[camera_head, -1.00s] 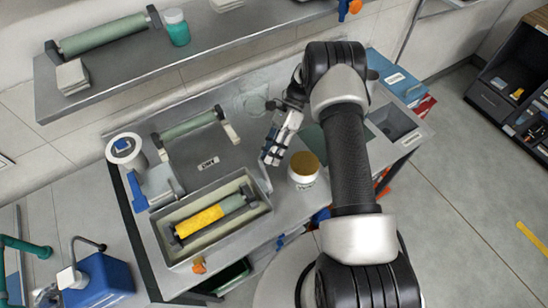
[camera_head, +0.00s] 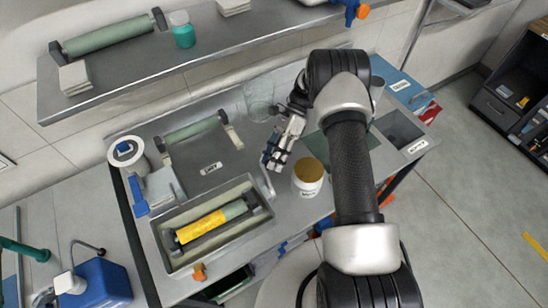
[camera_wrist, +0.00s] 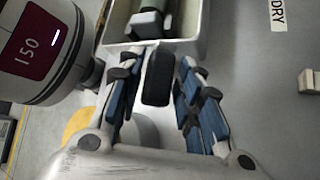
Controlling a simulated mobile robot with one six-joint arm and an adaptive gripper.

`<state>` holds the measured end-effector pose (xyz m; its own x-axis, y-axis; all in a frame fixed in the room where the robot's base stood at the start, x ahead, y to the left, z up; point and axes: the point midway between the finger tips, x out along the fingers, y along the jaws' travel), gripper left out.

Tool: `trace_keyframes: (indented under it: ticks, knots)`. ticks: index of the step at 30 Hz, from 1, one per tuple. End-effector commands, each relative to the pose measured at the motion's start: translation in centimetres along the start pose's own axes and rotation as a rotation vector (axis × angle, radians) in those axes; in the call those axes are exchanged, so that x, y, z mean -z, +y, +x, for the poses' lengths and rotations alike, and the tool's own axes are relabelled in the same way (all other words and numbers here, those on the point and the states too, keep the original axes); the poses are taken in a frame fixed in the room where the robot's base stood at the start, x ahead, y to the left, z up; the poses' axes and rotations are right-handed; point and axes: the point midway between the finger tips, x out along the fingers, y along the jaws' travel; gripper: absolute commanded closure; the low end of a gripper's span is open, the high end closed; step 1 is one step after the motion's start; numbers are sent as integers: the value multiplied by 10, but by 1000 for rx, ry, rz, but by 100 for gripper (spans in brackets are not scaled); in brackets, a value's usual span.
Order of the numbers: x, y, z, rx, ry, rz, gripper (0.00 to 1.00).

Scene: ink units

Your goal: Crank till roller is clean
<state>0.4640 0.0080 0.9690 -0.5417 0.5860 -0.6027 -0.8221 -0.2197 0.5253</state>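The roller (camera_head: 211,223) lies in the grey tray (camera_head: 187,270) on the worktop. Yellow ink covers most of it; its right end is green. A pale crank arm (camera_head: 267,184) stands at the tray's right side. My gripper (camera_head: 270,163) is just above and behind that crank, at the tray's right rear corner. In the wrist view, my gripper's blue-padded fingers (camera_wrist: 158,82) stand apart on either side of a black grip (camera_wrist: 158,75), seemingly the crank's handle. Narrow gaps show beside it. The tray's end (camera_wrist: 122,47) is just beyond.
A white jar with a brown lid (camera_head: 308,178) stands close right of my gripper. A tape roll (camera_head: 125,150) is at left. A shelf (camera_head: 110,90) overhangs the back.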

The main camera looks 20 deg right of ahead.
Motion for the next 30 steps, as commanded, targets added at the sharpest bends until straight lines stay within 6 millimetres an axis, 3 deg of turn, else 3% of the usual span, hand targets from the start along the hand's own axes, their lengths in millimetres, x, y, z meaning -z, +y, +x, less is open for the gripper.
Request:
trace_keyframes:
  ticks: [14, 30]
  knots:
    - [0, 1, -6, -2, -1, 2, 58]
    - [1, 0, -98, 0, -1, 1, 58]
